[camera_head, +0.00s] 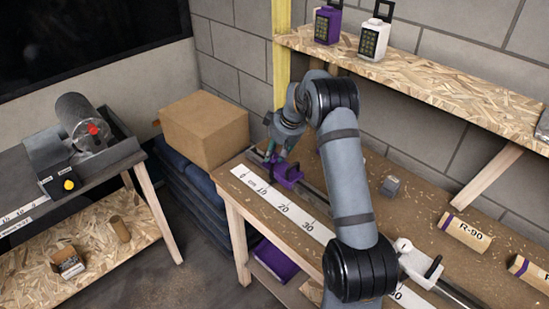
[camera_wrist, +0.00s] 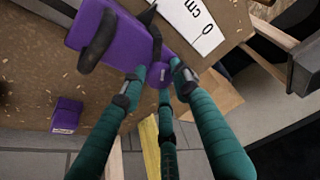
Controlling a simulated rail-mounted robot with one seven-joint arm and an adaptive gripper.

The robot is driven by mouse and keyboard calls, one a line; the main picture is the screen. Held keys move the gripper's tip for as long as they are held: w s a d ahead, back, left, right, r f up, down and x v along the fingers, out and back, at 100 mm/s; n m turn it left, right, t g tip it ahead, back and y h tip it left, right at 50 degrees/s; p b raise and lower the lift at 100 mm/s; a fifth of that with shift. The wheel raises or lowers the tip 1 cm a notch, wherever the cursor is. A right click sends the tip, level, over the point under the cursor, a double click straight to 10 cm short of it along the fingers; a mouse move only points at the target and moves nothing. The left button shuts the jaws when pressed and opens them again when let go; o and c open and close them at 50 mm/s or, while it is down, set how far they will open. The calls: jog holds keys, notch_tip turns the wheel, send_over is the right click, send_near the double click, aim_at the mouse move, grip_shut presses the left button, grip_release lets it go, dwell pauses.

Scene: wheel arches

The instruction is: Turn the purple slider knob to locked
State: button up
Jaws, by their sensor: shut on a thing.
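The purple slider (camera_head: 286,174) sits at the left end of the workbench, beside the zero end of the white ruler. In the wrist view, the slider's flat purple body (camera_wrist: 92,28) lies at upper left, with a curved black part over it. Its purple knob (camera_wrist: 163,73) is at the near end of the body, with a small pale mark. My gripper (camera_head: 271,160) reaches down over the slider. In the wrist view, my gripper's teal fingers (camera_wrist: 160,80) are closed around the knob. The fingertips partly hide the knob, and I cannot read its position.
The white ruler (camera_head: 283,208) runs along the bench's front. A small purple block (camera_wrist: 67,114) lies near the slider. A cardboard box (camera_head: 205,130) stands left of the bench. Purple and white lock boxes (camera_head: 327,25) stand on the shelf above. A grey block (camera_head: 390,187) lies right.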

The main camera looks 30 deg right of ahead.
jog(key=shift+w+d+r, duration=0.1)
jog(key=shift+r, duration=0.05)
dwell(0.3)
jog(key=o, duration=1.2)
jog(key=shift+c, duration=0.2)
jog(key=v, duration=1.2)
